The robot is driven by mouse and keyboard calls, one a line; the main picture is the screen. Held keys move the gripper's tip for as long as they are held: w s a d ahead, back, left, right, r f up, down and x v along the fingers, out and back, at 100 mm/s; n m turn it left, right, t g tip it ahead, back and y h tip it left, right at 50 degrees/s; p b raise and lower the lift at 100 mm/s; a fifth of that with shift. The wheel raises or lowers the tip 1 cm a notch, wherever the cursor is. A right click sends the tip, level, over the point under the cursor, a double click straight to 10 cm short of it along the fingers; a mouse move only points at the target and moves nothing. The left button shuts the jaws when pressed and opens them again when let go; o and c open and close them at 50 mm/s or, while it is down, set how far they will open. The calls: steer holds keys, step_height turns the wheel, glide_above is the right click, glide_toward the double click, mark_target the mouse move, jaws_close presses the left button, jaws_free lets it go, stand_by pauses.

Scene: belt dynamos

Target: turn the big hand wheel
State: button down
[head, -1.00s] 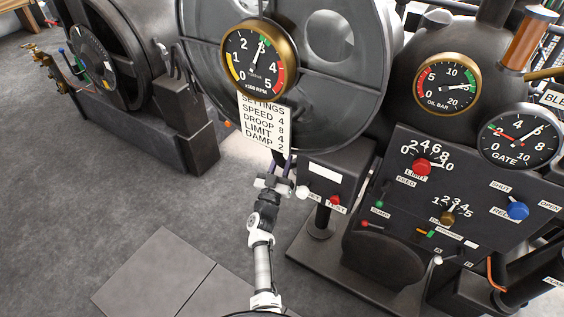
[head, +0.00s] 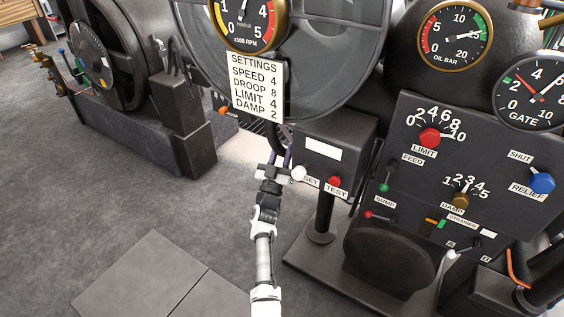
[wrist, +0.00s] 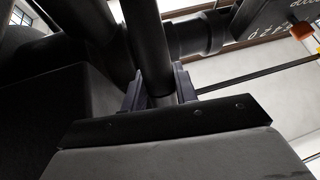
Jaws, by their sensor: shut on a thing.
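My gripper (head: 277,160) is at the end of the white and dark arm, just left of the grey box with the SET and TEST labels. In the wrist view its two fingers (wrist: 159,88) stand on either side of a thick black round bar (wrist: 146,40) and are shut on it. The bar looks like part of the big hand wheel. In the head view only a short dark curved piece of it (head: 272,133) shows below the SETTINGS plate. The rest of the wheel is hidden or cannot be told apart.
The SETTINGS plate (head: 256,86) hangs above my gripper, under the RPM gauge (head: 246,14). The TEST box (head: 343,141) on its post is close on the right. The control panel (head: 463,132) stands further right. The floor to the left is open.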

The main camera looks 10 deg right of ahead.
steer(key=b, duration=0.1)
steer(key=f+b, duration=0.1)
steer(key=b, duration=0.1)
steer(key=shift+w+d+f+t, duration=0.2)
steer(key=shift+w+d+t, duration=0.15)
steer(key=shift+w+t, duration=0.05)
steer(key=shift+w+d+b, duration=0.1)
steer(key=shift+b, duration=0.55)
steer(key=shift+r, duration=0.1)
steer(key=c, duration=1.1)
jaws_free()
